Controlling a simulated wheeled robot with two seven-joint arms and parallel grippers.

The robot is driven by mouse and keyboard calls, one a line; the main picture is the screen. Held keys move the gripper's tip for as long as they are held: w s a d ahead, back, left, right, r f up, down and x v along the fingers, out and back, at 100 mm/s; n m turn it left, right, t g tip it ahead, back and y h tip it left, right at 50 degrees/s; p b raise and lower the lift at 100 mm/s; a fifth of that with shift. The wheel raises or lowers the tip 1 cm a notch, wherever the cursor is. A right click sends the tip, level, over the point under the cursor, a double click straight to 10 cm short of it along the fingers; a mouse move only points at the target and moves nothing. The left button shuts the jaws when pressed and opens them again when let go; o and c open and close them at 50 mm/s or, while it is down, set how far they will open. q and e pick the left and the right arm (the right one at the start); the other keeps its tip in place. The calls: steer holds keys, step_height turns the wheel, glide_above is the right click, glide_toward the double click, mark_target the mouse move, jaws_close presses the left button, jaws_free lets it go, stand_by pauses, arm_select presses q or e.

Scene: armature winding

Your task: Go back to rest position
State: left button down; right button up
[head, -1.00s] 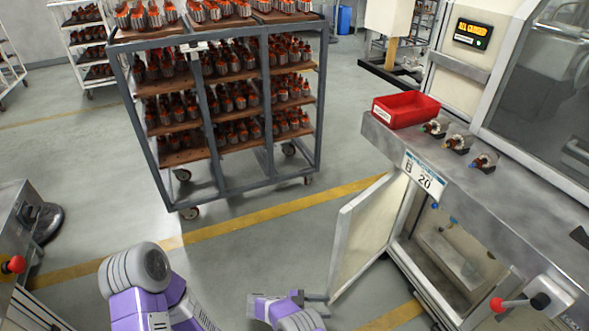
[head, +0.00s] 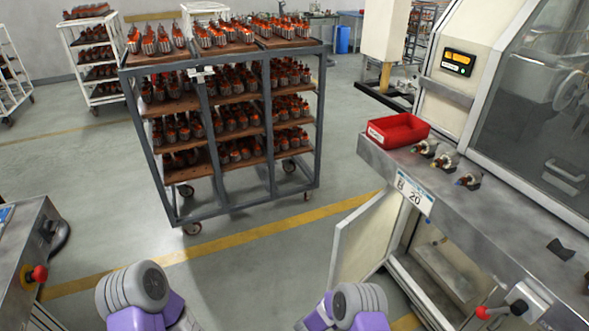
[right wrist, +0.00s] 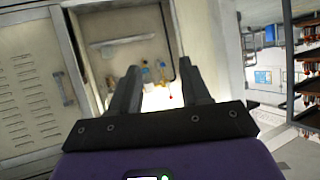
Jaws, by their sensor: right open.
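My right gripper (right wrist: 155,90) shows in the right wrist view with its two dark fingers apart and nothing between them. Beyond the fingers is the open lower cabinet of the machine. In the head view only purple and grey links of my two arms show at the bottom edge. Both grippers are out of the head view. My left gripper is hidden below the frame.
A rack (head: 225,216) loaded with armatures stands ahead on the floor. The machine bench (head: 480,210) at right holds a red bin (head: 398,130) and three small parts (head: 445,161). Its cabinet door (head: 352,245) stands open. A metal bench (head: 25,235) is at left. Floor between is clear.

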steer(key=s+a+r+n+g+y+p, duration=0.1)
steer(key=s+a+r+n+g+y, duration=0.1)
steer(key=s, duration=0.7)
steer(key=s+a+r+n+g+y+p, duration=0.2)
steer(key=s+y, duration=0.4)
steer(key=s, duration=0.4)
steer(key=s+a+r+n+g+y+p, duration=0.1)
steer(key=s+a+r+n+g+y, duration=0.2)
steer(key=s, duration=0.7)
steer(key=shift+s+r+g+y, duration=0.15)
steer(key=shift+r+g+y, duration=0.35)
steer(key=shift+g+y, duration=0.35)
steer(key=shift+c, duration=0.4)
steer(key=shift+a, duration=0.2)
